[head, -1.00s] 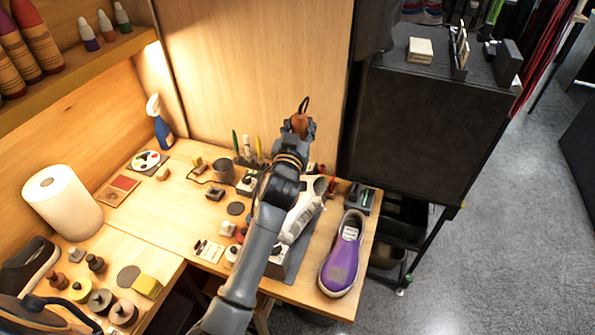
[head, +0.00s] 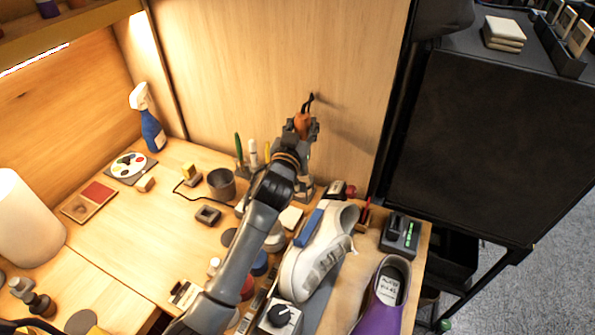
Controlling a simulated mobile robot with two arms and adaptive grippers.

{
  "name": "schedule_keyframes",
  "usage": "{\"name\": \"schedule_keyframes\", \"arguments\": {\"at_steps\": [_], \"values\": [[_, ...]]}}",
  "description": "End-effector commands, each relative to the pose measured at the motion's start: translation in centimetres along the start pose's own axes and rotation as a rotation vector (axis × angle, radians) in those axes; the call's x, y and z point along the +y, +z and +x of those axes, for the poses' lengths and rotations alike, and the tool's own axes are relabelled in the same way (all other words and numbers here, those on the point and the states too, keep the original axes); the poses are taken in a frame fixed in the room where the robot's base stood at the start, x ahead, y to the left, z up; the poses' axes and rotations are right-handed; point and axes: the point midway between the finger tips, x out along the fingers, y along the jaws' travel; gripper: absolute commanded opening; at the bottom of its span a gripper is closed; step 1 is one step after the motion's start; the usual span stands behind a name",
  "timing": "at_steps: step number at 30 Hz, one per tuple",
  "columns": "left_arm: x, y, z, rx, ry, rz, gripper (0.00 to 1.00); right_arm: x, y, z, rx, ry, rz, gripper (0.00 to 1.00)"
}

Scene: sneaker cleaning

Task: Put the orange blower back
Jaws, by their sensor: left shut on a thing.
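The orange blower (head: 302,122) is in my left gripper (head: 304,128), near the wooden back panel, above the rear of the bench. Its dark cord or nozzle sticks up above it. My left gripper is shut on it, and the fingers hide its lower part. My left arm crosses the bench from the lower middle of the head view. My right gripper does not show. I cannot tell whether the blower touches anything below it.
A white sneaker (head: 318,255) and a purple sneaker (head: 385,300) are at the bench's right. A black device with green lights (head: 400,236) sits behind them. A blue spray bottle (head: 150,125), a grey cup (head: 221,184) and a paint palette (head: 130,165) are to the left.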

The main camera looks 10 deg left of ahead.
Motion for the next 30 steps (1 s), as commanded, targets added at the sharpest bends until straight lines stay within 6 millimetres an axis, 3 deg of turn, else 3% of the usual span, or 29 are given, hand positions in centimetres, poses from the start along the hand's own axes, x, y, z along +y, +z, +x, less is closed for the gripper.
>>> {"name": "schedule_keyframes", "arguments": {"at_steps": [6,15,29,30], "values": [[0.0,3.6,0.0,0.001,0.000,0.000,0.00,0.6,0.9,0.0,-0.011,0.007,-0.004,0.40],[0.0,7.2,0.0,0.000,-0.001,-0.002,0.00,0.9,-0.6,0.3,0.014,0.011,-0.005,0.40],[0.0,8.3,0.0,0.003,0.001,0.000,0.00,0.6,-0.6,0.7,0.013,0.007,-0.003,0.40],[0.0,8.4,0.0,0.000,0.000,0.000,0.38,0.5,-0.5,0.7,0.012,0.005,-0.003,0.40]]}}
